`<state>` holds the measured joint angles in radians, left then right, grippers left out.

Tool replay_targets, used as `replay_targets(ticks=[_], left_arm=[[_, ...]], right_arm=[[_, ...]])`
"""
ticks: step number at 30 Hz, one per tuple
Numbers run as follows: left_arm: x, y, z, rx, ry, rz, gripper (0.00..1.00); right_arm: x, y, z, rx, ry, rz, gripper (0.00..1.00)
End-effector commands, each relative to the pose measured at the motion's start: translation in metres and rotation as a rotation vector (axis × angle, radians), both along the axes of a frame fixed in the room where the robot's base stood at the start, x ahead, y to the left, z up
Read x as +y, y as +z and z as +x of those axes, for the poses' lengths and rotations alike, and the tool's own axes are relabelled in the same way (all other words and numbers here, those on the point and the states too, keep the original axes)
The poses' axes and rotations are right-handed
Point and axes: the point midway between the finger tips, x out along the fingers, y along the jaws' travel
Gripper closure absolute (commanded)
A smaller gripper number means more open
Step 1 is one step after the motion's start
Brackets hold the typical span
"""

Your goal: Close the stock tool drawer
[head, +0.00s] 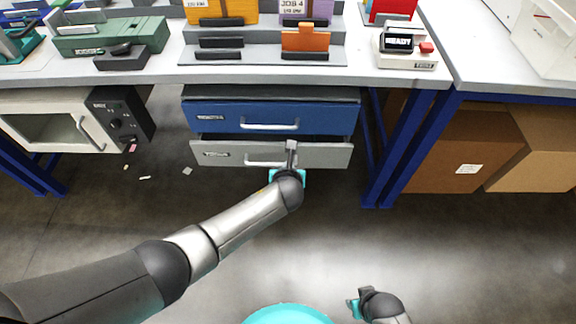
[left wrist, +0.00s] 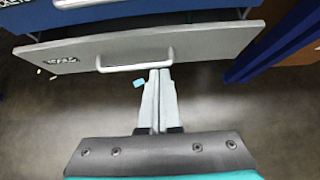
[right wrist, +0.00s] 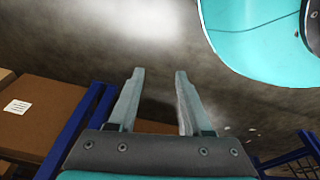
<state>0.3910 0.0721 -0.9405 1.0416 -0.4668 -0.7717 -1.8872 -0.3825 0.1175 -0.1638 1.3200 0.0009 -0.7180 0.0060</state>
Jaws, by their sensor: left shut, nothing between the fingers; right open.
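Under the workbench is a drawer unit with a blue upper drawer (head: 272,117) and a light grey lower drawer (head: 325,156), each with a bar handle and a label too small to read. The grey drawer also shows in the left wrist view (left wrist: 215,42). A dark gap shows above its front, so it appears pulled out somewhat. My left gripper (head: 291,145) is shut and empty, its fingertips (left wrist: 160,72) at the grey front near the handle's right end. I cannot tell whether they touch it. My right gripper (head: 354,300) is open and empty, low over the floor.
A blue table leg (head: 408,150) stands right of the drawers, with cardboard boxes (head: 460,150) beyond it. A white cabinet with a dark control panel (head: 118,118) is at left. Small scraps (head: 187,171) lie on the floor. The bench top (head: 300,73) holds several fixtures. The floor in front is clear.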

Motion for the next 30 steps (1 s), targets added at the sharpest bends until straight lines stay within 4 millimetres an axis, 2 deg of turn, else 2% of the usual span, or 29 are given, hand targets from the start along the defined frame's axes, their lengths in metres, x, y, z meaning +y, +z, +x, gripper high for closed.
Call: replay_targets(ticks=[18,26,30], left_arm=[[0.0,0.023,-0.025,0.001,0.0,0.0,1.0],[0.0,0.024,-0.028,0.0,0.001,-0.001,1.0],[0.008,0.014,-0.036,0.005,0.019,-0.023,1.0]], right_arm=[[-0.028,-0.028,-0.036,0.003,0.003,-0.026,0.51],[-0.031,-0.03,-0.04,0.003,0.003,-0.028,0.51],[-0.026,-0.029,-0.03,-0.006,0.002,-0.023,0.51]])
